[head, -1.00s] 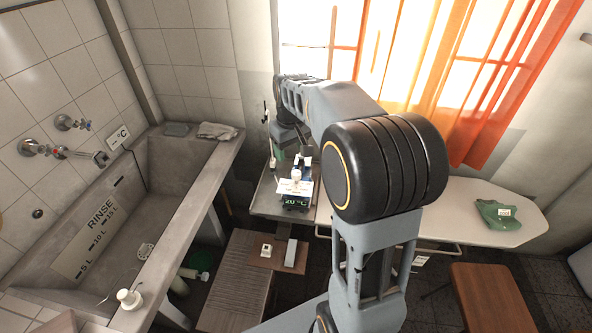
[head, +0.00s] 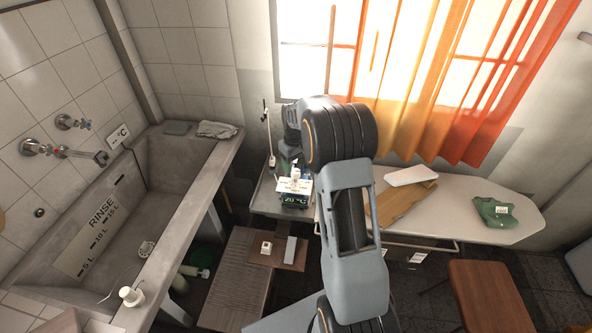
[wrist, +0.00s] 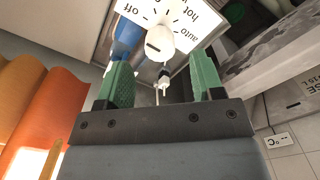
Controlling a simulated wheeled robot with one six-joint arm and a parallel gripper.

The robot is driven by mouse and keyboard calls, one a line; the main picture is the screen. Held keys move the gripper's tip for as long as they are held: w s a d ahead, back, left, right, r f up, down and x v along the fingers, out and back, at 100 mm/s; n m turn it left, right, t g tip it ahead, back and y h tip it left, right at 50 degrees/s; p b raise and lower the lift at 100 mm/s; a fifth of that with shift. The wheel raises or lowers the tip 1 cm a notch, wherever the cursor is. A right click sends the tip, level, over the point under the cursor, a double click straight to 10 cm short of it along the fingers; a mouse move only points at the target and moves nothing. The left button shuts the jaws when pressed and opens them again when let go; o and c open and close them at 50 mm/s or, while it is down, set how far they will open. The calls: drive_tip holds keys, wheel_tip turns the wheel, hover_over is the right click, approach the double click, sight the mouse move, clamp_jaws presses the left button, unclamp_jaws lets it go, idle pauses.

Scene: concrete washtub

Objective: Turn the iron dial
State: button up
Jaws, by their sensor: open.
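The dial knob (wrist: 160,42) is pale and rounded with a dark slot. It sits on a white panel (wrist: 188,22) marked "off", "hot" and "auto", partly cut by the frame's top edge. In the head view my arm hides most of the gripper.
A concrete washtub (head: 190,215) with taps is at left. An ironing board (head: 470,228) with green cloth (head: 495,212) is at right. A wooden stool (head: 490,290) and slatted bench (head: 238,270) stand in front. Orange curtains (head: 440,80) hang behind.

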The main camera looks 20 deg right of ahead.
sight(296, 171)
drive_tip(key=shift+f, duration=2)
drive_tip(key=shift+c, duration=0.2)
drive_tip(key=c, duration=0.9)
drive_tip(key=m, duration=0.3)
drive_tip(key=shift+m+b, duration=0.35)
drive_tip(key=shift+m, duration=1.95)
